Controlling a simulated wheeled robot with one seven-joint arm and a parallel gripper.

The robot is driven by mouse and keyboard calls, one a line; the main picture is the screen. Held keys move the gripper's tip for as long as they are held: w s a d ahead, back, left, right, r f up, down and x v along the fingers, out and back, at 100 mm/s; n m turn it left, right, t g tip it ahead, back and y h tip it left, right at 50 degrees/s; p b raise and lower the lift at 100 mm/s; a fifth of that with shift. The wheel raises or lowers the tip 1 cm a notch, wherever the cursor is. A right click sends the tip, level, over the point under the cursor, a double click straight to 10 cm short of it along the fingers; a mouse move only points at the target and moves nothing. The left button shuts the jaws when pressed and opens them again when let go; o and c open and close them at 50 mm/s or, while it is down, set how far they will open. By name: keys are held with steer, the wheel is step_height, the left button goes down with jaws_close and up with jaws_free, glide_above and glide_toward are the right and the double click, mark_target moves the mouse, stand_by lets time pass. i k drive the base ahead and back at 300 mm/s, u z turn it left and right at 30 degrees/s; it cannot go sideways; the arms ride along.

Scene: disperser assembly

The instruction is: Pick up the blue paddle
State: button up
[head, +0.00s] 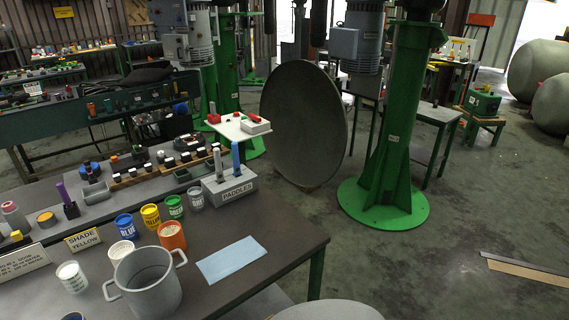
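The blue paddle (235,158) stands upright in a grey block labelled PADDLES (231,191), near the back right part of the dark worktable (290,232). Only its upper part shows; its lower end is hidden in the block. A grey paddle (218,165) stands upright just left of it in the same block. My gripper is not in view.
Cups labelled BLUE (125,226), yellow, green and grey stand left of the block. A large grey pot (147,283), an orange cup (172,236) and a light blue cloth (231,260) are in front. The table's right end is clear. A green column (390,170) stands behind.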

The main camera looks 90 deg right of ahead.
mark_target(237, 172)
steer(key=z, duration=2.3)
steer(key=k, duration=0.4)
steer(key=u, duration=1)
steer(key=i, duration=0.5)
steer(key=z, duration=1.65)
